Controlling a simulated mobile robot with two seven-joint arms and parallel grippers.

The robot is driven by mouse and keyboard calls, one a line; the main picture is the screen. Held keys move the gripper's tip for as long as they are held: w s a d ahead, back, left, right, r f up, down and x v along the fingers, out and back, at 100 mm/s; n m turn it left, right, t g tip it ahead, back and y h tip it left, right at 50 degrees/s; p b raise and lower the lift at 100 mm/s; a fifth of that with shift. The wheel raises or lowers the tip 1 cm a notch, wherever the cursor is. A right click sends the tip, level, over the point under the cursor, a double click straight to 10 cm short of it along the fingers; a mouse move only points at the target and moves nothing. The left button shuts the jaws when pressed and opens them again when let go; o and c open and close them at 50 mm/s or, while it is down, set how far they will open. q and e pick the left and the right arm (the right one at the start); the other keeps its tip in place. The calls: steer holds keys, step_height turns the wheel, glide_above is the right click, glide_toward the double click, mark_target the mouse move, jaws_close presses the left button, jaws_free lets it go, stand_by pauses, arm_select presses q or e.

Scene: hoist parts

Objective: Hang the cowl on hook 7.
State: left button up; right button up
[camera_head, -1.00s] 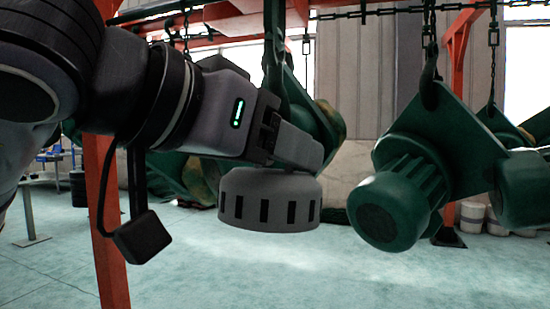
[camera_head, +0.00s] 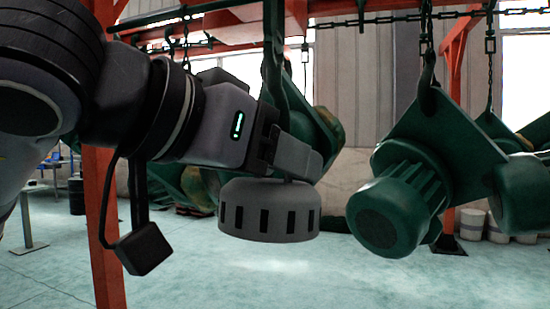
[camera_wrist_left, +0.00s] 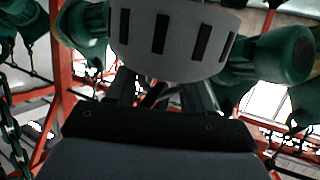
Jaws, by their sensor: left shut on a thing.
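The cowl (camera_head: 268,209) is a grey round cap with dark slots around its side, in the middle of the head view. My left gripper (camera_head: 297,165) reaches in from the left and is shut on the cowl's top, holding it in the air. In the left wrist view the cowl (camera_wrist_left: 175,35) fills the top middle, just beyond the jaws. Several hooks hang on chains; one hook (camera_head: 428,92) at right carries a green part. I cannot read any hook numbers. My right gripper is not in view.
A large green part (camera_head: 405,200) hangs close to the right of the cowl. Another green part (camera_head: 318,130) hangs behind my left gripper. A red post (camera_head: 103,230) stands at left. The floor (camera_head: 240,275) below is clear.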

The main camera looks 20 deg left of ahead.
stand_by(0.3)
arm_select(q)
steer(key=o, duration=1.3)
